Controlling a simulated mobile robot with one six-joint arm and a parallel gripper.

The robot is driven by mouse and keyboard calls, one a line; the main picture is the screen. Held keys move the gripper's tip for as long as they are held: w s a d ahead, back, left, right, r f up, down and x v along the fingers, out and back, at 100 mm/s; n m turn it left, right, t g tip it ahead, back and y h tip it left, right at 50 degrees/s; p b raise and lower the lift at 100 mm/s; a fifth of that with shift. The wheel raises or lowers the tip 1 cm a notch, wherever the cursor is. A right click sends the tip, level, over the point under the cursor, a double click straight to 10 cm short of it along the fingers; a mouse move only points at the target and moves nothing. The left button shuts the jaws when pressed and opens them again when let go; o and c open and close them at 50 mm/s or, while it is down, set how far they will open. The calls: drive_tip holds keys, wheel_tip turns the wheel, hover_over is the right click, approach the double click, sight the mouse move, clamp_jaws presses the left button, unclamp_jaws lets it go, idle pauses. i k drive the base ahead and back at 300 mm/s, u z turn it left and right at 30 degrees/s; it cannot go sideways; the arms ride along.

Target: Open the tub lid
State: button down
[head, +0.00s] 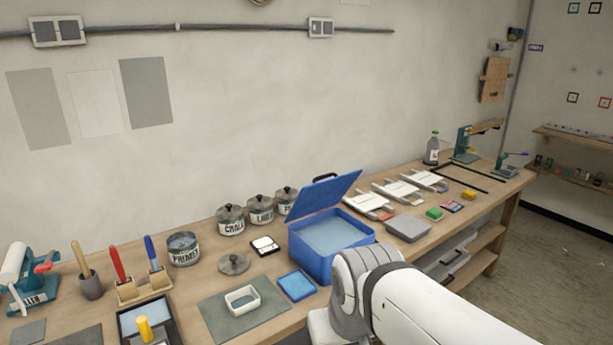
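The blue tub (313,262) stands on the workbench, right of centre in the head view. Its blue lid (328,196) is raised and tilted up from the tub's back side. A dark handle (325,177) shows at the lid's upper edge. The opening is exposed and a paler blue surface (328,235) shows inside. My white arm comes in from the lower right and overlaps the tub's lower right corner. My gripper does not show, so I cannot tell whether it touches the lid or tub.
Labelled tins (230,220) stand behind and left of the tub. A blue tray (296,285) and a small white dish (242,298) lie in front-left. White boards (396,190) and a grey box (407,228) lie to the right. The wall is close behind the bench.

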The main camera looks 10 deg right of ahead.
sight(313, 198)
drive_tip(key=z, duration=0.05)
drive_tip(key=i, duration=1)
drive_tip(key=u, duration=0.05)
